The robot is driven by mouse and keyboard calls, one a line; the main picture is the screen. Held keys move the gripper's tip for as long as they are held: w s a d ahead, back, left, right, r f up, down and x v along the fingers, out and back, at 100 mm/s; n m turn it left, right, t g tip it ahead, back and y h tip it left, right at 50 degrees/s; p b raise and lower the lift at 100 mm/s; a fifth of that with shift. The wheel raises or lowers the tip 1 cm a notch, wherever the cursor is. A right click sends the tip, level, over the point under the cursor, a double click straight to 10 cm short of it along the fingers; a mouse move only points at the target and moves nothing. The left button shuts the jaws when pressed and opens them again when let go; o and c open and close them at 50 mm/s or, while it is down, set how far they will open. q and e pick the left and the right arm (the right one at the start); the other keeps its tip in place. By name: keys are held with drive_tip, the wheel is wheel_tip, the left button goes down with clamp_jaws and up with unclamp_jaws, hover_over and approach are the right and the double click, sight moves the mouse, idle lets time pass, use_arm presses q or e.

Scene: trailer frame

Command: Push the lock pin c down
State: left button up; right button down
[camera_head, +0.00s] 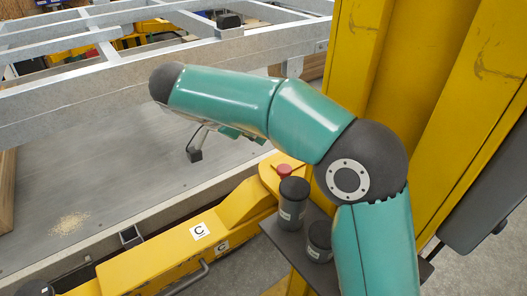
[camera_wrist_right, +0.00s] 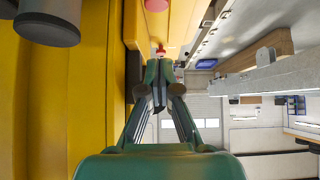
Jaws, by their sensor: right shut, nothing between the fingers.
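A red knob (camera_head: 284,170), which looks like the top of the lock pin, stands up from a rounded yellow bracket (camera_head: 262,180). A yellow beam (camera_head: 150,255) beside it carries white labels with the letter C (camera_head: 200,231). My right gripper (camera_head: 195,155) shows partly under my teal forearm, to the left of the knob and apart from it. In the right wrist view its fingers (camera_wrist_right: 159,82) are together and empty. A red knob (camera_wrist_right: 160,52) shows just beyond the fingertips there. The knob's lower part is hidden. My left gripper is not in view.
Two dark cylinders (camera_head: 293,203) (camera_head: 319,240) stand on a grey plate close to the knob. A yellow column (camera_head: 372,60) rises behind my arm. A grey metal frame rail (camera_head: 90,105) runs across the left. The grey bed below it is mostly clear.

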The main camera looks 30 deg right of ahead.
drive_tip(key=p, duration=0.1)
hover_over(289, 167)
drive_tip(key=a, duration=0.3)
wheel_tip(289, 167, down, 7)
drive_tip(key=shift+s+d+r, duration=0.1)
drive_tip(key=shift+s+r, duration=0.05)
drive_tip(key=shift+r, duration=0.05)
wheel_tip(289, 167, down, 4)
drive_tip(key=shift+r+p, duration=0.25)
drive_tip(key=shift+p, duration=0.45)
drive_tip(key=shift+f, duration=0.55)
